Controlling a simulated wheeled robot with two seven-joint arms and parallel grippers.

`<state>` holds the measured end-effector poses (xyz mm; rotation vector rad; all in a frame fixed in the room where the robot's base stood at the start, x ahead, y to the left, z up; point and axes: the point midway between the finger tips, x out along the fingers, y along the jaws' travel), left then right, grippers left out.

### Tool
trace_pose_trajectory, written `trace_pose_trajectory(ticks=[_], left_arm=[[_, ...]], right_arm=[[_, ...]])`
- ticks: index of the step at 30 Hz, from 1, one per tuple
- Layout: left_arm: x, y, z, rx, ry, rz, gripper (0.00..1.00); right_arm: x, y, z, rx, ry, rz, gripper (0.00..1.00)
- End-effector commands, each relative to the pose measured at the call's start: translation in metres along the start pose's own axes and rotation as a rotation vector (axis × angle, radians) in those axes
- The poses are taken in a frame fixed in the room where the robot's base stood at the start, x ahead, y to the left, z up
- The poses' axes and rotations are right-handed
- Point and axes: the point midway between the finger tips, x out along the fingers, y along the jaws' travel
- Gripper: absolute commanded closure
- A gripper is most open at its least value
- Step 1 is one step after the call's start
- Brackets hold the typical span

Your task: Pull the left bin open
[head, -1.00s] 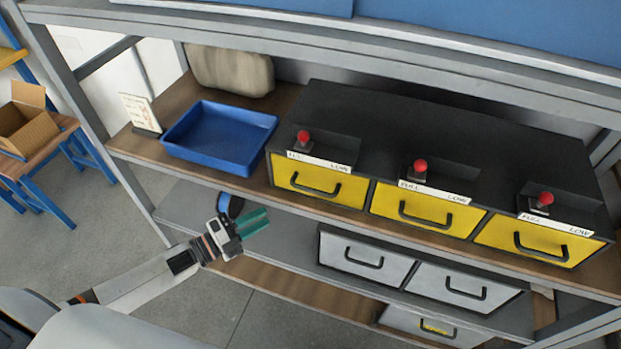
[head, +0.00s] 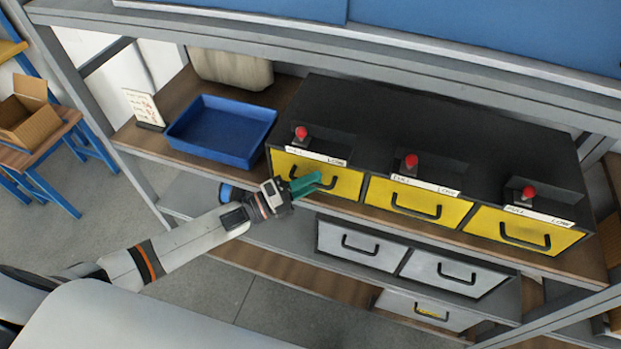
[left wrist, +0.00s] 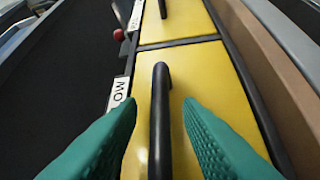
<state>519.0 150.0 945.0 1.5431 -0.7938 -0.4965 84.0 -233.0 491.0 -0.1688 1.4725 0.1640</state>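The left bin (head: 345,183) is a yellow drawer front at the left end of a black cabinet on the shelf, and it looks closed. Its dark bar handle (left wrist: 160,115) shows in the left wrist view between the two green fingers of my left gripper (left wrist: 160,135). The fingers are apart, one on each side of the handle, with gaps showing. In the head view my left gripper (head: 309,184) is at the bin's front and covers part of the handle. My right gripper is in neither view.
Two more yellow bins, the middle one (head: 415,202) and the right one (head: 522,234), sit in the same cabinet. Red knobs (head: 301,134) stand above the bins. A blue tray (head: 222,131) is left of the cabinet. Grey drawers (head: 360,243) are on the shelf below.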

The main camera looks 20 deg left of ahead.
Motion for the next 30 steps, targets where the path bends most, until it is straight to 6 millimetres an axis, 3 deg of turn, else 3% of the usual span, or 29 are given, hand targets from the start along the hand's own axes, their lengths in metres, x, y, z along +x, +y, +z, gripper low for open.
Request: trace_pose_trajectory(ticks=[9,15,30], left_arm=[[0.0025,-0.0006,0.0,-0.001,0.001,-0.001,0.68],[0.0023,-0.0005,-0.0001,-0.001,0.001,-0.001,1.0],[-0.005,0.0013,0.007,-0.004,0.002,-0.002,1.0]], right_arm=[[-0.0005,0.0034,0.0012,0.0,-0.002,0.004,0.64],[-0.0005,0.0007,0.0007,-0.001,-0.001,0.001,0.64],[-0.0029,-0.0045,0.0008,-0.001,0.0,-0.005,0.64]])
